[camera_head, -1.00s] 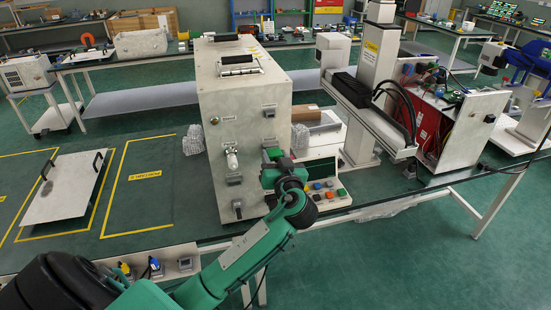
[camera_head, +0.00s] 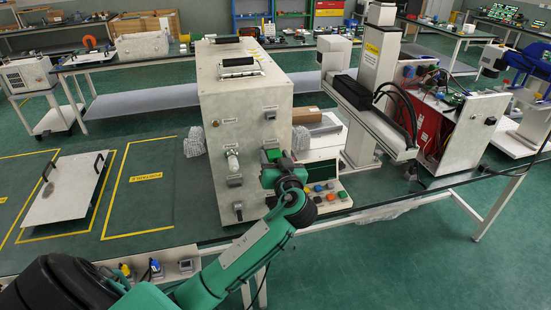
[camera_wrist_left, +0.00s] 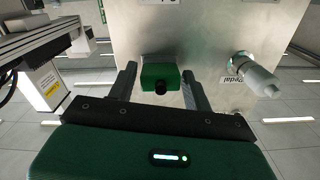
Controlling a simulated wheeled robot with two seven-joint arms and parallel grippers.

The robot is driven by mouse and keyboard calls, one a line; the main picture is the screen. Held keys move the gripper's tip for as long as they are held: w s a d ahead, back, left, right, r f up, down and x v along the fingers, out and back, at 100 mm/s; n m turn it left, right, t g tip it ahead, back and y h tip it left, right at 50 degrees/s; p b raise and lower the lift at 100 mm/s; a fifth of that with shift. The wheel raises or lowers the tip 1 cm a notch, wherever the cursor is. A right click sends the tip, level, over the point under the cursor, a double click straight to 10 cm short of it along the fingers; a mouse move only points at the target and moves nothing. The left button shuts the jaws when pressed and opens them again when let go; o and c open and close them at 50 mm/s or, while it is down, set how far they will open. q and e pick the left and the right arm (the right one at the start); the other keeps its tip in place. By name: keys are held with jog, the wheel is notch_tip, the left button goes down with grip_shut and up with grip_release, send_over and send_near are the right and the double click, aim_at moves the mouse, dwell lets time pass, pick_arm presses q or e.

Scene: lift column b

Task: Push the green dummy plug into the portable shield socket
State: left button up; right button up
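The green dummy plug (camera_wrist_left: 160,77), a block with a black round knob facing me, is between the two fingers of my left gripper (camera_wrist_left: 160,80) in the left wrist view. The portable shield socket is hidden behind the plug or not readable. I cannot tell how deep the plug sits. My right gripper is not in view.
A white connector (camera_wrist_left: 256,76) labelled Pedal sticks out of the panel beside the gripper; it also shows in the head view (camera_head: 232,160). A control box with coloured buttons (camera_head: 322,192) stands right of the cabinet. The green mat (camera_head: 140,190) on the left has free room.

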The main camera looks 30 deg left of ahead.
pick_arm(q)
jog(key=shift+o, duration=1.2)
jog(key=shift+s+d, duration=0.1)
jog(key=shift+d, duration=0.1)
jog(key=b+v, duration=0.3)
jog(key=v, duration=1)
jog(key=shift+s+b, duration=0.2)
jog(key=shift+b, duration=0.2)
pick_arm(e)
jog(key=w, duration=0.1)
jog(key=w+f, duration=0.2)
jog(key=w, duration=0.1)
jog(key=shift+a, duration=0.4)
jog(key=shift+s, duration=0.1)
